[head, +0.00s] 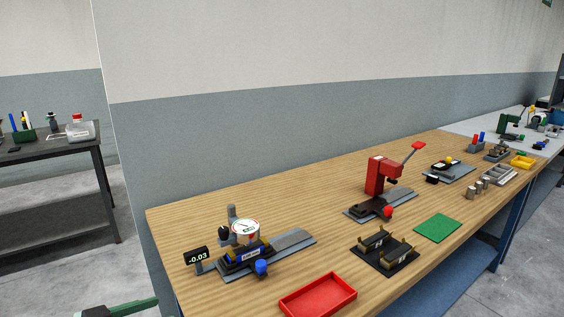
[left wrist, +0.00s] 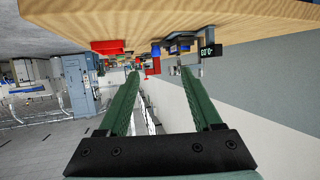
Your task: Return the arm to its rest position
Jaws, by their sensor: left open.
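My left gripper (head: 138,306) shows only in part at the bottom left edge of the head view. Its green fingers are to the left of the wooden workbench (head: 300,205), clear of it. In the left wrist view, the two green fingers of my left gripper (left wrist: 160,73) are spread apart with nothing between them. The workbench (left wrist: 200,14) appears at the top of that view, which looks turned over. Most of the left arm is out of the head view. My right arm and gripper are in neither view.
On the workbench are a dial gauge fixture (head: 245,245) with a small display (head: 198,256), a red tray (head: 318,295), a black fixture (head: 385,252), a red press (head: 380,178) and a green mat (head: 437,228). A dark side table (head: 60,153) stands at left. Floor lies between.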

